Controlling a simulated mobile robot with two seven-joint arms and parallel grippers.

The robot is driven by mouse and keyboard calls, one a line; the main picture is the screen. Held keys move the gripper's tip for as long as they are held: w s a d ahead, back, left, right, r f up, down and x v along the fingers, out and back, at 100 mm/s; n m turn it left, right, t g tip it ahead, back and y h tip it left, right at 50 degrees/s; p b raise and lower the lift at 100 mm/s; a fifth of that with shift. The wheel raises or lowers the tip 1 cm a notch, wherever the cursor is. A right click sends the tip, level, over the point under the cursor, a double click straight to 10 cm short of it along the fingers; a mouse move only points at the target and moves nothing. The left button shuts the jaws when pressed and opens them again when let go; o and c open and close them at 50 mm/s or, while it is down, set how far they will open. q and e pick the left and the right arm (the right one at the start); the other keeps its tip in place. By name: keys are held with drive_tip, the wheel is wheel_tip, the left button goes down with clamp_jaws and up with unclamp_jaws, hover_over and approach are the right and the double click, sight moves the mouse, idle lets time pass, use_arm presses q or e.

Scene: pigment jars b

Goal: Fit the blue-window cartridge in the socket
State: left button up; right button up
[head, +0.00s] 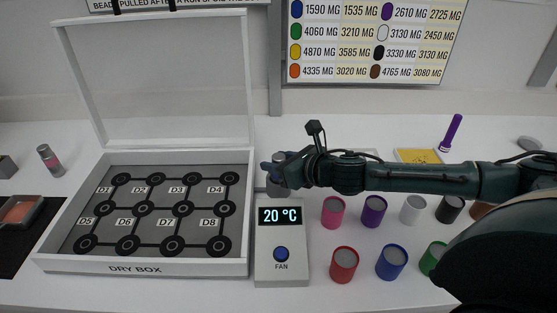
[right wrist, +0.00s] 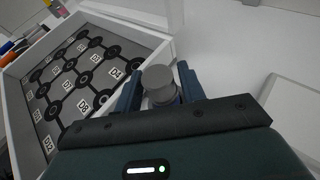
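A cartridge with a grey cap (right wrist: 159,79) stands upright between the fingers of my right gripper (right wrist: 161,92) in the right wrist view. A little blue shows below the cap, but the fingers hide most of the window. In the head view my right gripper (head: 275,170) is at the rear of the white fan unit (head: 258,232), with the cartridge's grey top (head: 278,157) just above it. A grey round part (head: 275,189) shows below the fingers. I cannot tell whether the cartridge is seated there. My left gripper is out of view.
The open dry box (head: 140,268) with labelled round spots stands left of the fan unit. Several colored jars, such as a pink one (head: 333,212) and a red one (head: 344,264), stand to the right, below my arm.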

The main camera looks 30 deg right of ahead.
drive_tip(key=shift+o, duration=1.3)
drive_tip(key=b+v, duration=0.3)
drive_tip(key=v, duration=1)
drive_tip(key=shift+s+d, duration=0.1)
